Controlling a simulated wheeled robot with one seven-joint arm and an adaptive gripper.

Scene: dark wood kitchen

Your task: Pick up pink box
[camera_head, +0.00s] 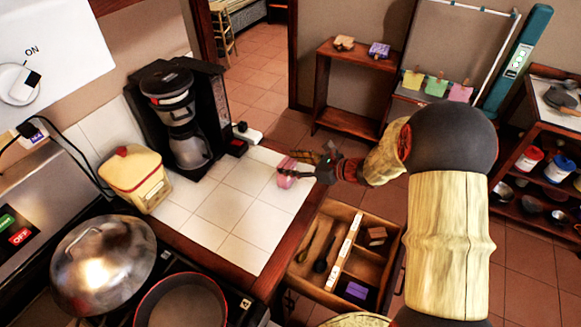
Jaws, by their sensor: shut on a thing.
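The pink box (286,172) is a small pink block over the right part of the white tiled counter (233,211), close to its edge. My gripper (290,173) reaches in from the right and is shut on the pink box. The dark fingers cover part of the box. I cannot tell whether the box touches the tiles or is just above them.
A coffee maker (180,118) and a yellow canister (134,176) stand at the back and left of the counter. A lidded pan (103,262) and an open pan (180,303) are on the stove. An open drawer (336,225) with utensils sits below my arm.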

